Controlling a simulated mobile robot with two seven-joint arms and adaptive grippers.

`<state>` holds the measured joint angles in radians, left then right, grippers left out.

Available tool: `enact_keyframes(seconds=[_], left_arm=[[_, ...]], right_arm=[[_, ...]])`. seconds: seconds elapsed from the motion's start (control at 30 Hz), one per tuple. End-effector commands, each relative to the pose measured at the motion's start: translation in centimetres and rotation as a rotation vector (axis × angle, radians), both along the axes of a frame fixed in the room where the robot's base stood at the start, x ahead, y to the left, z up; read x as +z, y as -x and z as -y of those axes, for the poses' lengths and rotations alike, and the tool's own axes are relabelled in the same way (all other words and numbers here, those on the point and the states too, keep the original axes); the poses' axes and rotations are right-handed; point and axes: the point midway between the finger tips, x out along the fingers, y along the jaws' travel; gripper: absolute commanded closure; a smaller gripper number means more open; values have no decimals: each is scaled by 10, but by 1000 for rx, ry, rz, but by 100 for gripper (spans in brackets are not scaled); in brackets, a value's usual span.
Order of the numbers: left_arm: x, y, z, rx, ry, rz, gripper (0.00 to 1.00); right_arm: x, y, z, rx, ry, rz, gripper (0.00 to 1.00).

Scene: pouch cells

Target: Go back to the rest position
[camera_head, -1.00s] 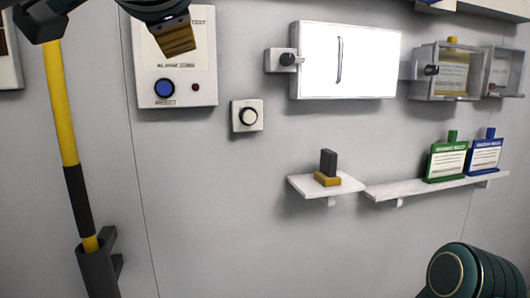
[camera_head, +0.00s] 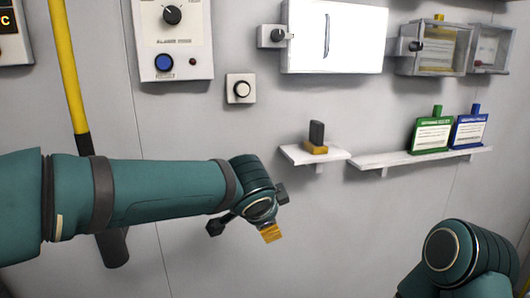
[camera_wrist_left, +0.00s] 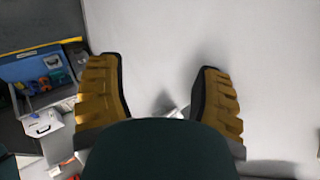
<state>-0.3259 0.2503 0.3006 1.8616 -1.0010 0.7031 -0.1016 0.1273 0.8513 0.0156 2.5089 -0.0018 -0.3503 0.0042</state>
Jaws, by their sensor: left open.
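My left arm comes in from the left in the head view, and its gripper (camera_head: 262,229) hangs low in front of the bare wall, below the small white button box. One yellow fingertip pad shows there. In the left wrist view the gripper (camera_wrist_left: 160,95) has its two yellow ribbed pads wide apart with nothing between them. My right arm (camera_head: 458,258) shows only as a teal joint at the lower right; its gripper is outside the picture.
An alarm panel (camera_head: 193,60), white cabinet (camera_head: 360,35) and clear boxes (camera_head: 438,45) hang on the wall. A small shelf (camera_head: 298,155) holds a block; a longer shelf (camera_head: 400,160) holds green and blue pouches. A yellow pole (camera_head: 68,65) stands left. The left wrist view shows a tray (camera_wrist_left: 62,95) of coloured items.

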Motion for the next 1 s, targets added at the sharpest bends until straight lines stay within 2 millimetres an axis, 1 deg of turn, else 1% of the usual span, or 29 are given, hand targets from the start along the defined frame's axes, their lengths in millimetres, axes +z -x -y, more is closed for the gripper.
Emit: enact_keyframes(seconds=[0.03, 0.07, 0.1, 0.17, 0.2, 0.27, 0.3, 0.37, 0.4, 0.47, 0.5, 0.57, 0.6, 0.7, 0.8, 0.9, 1.0], left_arm=[[-39, 1, -1, 8, 36, -81, 34], [-60, 2, 0, 15, 64, -126, 34], [-87, 5, 0, 29, 107, -186, 34], [-129, 13, -2, 61, 172, -278, 34], [-156, 20, -3, 88, 217, -339, 34], [-195, 31, -7, 143, 291, -428, 34], [-222, 41, -10, 190, 342, -487, 34], [-260, 58, -16, 274, 419, -573, 34], [-285, 70, -22, 342, 472, -626, 34], [-320, 90, -31, 457, 547, -698, 34], [-341, 105, -38, 542, 594, -739, 34], [-370, 127, -50, 675, 652, -787, 34], [-386, 141, -58, 762, 682, -810, 34], [-416, 172, -76, 951, 728, -838, 34], [-433, 194, -89, 1079, 745, -844, 34], [-441, 205, -97, 1145, 750, -842, 34], [-442, 207, -98, 1154, 751, -841, 34]], right_arm=[[0, 0, 0, 0, 0, 0, 100], [0, 0, 0, 0, 0, 0, 100], [0, 0, 0, 0, 0, 0, 100], [0, 0, 0, 0, 0, 0, 100], [0, 0, 0, 0, 0, 0, 100], [0, 0, 0, 0, 0, 0, 100], [0, 0, 0, 0, 0, 0, 100], [0, 0, 0, 0, 0, 0, 100], [0, 0, 0, 0, 0, 0, 100], [0, 0, 0, 0, 0, 0, 100], [0, 0, 0, 0, 0, 0, 100], [0, 0, 0, 0, 0, 0, 100], [0, 0, 0, 0, 0, 0, 100], [0, 0, 0, 0, 0, 0, 100], [0, 0, 0, 0, 0, 0, 100], [0, 0, 0, 0, 0, 0, 100], [0, 0, 0, 0, 0, 0, 100]])
